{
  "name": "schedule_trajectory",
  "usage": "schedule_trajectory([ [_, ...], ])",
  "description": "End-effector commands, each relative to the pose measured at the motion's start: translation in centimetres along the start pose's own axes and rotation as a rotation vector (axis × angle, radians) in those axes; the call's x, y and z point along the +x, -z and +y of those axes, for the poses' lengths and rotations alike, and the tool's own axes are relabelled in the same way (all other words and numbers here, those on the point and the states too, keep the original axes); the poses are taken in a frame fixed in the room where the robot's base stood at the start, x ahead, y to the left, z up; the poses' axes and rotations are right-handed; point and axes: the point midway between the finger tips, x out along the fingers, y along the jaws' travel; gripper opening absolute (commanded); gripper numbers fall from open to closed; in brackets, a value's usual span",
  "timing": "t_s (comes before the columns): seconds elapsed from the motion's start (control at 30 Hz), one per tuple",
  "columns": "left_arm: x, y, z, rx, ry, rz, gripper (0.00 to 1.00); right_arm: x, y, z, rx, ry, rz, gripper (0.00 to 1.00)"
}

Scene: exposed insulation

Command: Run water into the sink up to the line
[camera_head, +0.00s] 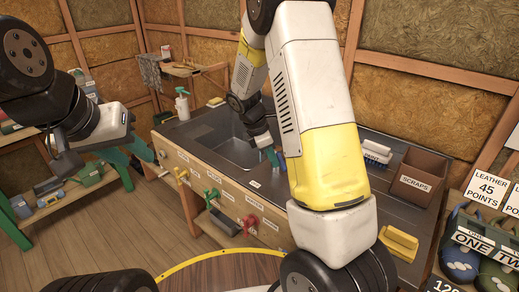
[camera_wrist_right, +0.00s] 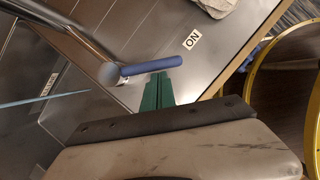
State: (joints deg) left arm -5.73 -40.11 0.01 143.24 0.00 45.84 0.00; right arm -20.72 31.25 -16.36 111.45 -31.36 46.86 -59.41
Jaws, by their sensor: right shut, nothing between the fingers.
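In the right wrist view, a blue lever (camera_wrist_right: 152,66) sits on the end of a metal pipe (camera_wrist_right: 84,48), near an "ON" label (camera_wrist_right: 192,39). My right gripper (camera_wrist_right: 162,80) is shut and empty, its green fingertips right by the lever; I cannot tell whether they touch. In the head view it (camera_head: 271,157) is over the sink's right side. My left gripper (camera_head: 132,158) is open and empty, left of the counter.
A spray bottle (camera_head: 182,104) and a yellow sponge (camera_head: 215,102) stand behind the sink. Coloured valves (camera_head: 212,195) line the counter front.

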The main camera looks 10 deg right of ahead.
Motion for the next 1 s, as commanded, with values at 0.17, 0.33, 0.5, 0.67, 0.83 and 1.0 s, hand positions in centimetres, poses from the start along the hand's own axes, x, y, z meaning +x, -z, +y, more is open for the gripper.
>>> schedule_trajectory([
  [0.17, 0.0, 0.0, 0.0, 0.0, 0.0, 0.0, 0.36, 0.3, -0.9, -0.4, -0.109, -0.044, 0.001, 0.0],
  [0.33, 0.0, 0.0, 0.0, 0.0, 0.0, 0.0, 0.36, 0.6, -1.5, -0.5, -0.186, -0.074, 0.0, 0.0],
  [0.5, 0.0, 0.0, 0.0, 0.0, 0.0, 0.0, 0.36, 0.7, -1.8, -0.6, -0.23, -0.092, 0.0, 0.0],
  [0.67, 0.0, 0.0, 0.0, 0.0, 0.0, 0.0, 0.36, 0.8, -1.9, -0.6, -0.247, -0.098, 0.0, 0.0],
  [0.83, 0.0, 0.0, 0.0, 0.0, 0.0, 0.0, 0.36, 0.8, -1.9, -0.6, -0.249, -0.099, 0.0, 0.0],
  [1.0, 0.0, 0.0, 0.0, 0.0, 0.0, 0.0, 0.36, 0.8, -1.9, -0.6, -0.248, -0.099, 0.0, 0.0],
])
